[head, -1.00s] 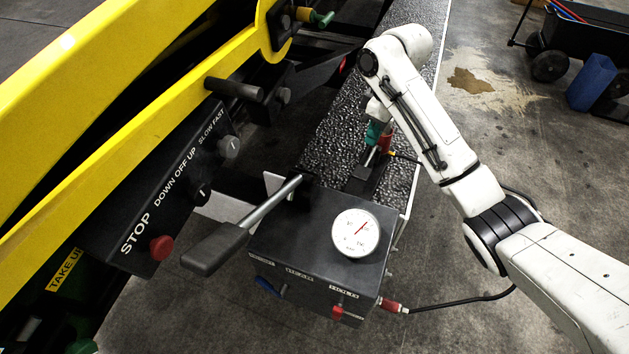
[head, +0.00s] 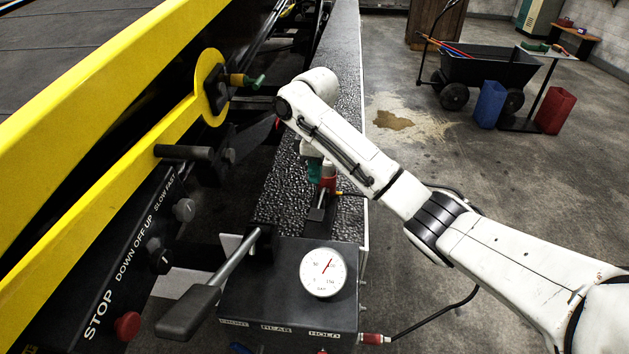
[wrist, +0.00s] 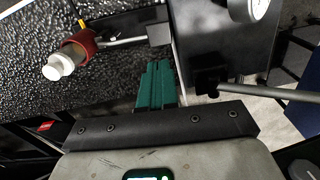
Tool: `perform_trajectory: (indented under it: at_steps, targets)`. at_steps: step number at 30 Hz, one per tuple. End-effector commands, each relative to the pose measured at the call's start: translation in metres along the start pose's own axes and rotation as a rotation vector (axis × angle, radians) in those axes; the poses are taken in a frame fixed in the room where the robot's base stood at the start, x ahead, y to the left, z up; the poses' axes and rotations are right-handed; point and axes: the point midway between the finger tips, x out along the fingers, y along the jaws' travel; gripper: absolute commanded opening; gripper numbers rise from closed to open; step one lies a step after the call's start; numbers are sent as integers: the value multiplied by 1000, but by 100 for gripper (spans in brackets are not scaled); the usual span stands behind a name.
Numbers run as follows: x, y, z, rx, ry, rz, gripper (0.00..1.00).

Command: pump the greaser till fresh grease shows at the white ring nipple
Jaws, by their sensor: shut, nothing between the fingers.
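My gripper (wrist: 156,85) has its teal fingers together and empty. In the head view it (head: 313,172) hangs over the dark textured deck, partly hidden by my arm. Beside it is a small device with a red collar (head: 328,184). The wrist view shows this collar (wrist: 80,45) with a white cap (wrist: 60,66) and a metal rod running to a grey block; the fingers appear apart from it. I cannot tell whether this is the greaser. A black box (head: 285,270) with a round gauge and a grey-handled lever (head: 190,310) stands nearer. No white ring nipple or fresh grease is identifiable.
A yellow boom (head: 120,90) and a black control panel (head: 125,260) with a red stop button flank the left. A black hose (head: 440,315) runs from the box under my arm. The floor right of the deck is open, with a brown stain (head: 393,120).

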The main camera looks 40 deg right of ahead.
Motion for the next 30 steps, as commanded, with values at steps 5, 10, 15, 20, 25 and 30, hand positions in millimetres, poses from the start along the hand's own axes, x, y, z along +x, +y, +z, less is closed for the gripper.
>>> perform_trajectory:
  at_steps: [5,10,15,20,25,30]
  targets:
    - [34,0,1,2,-3,-3,0]
    - [68,0,1,1,-3,-3,0]
    - [95,0,1,1,-3,-2,0]
    - [111,0,1,1,-2,-1,0]
    - [118,0,0,0,-1,-1,0]
    - [118,0,0,0,-1,-1,0]
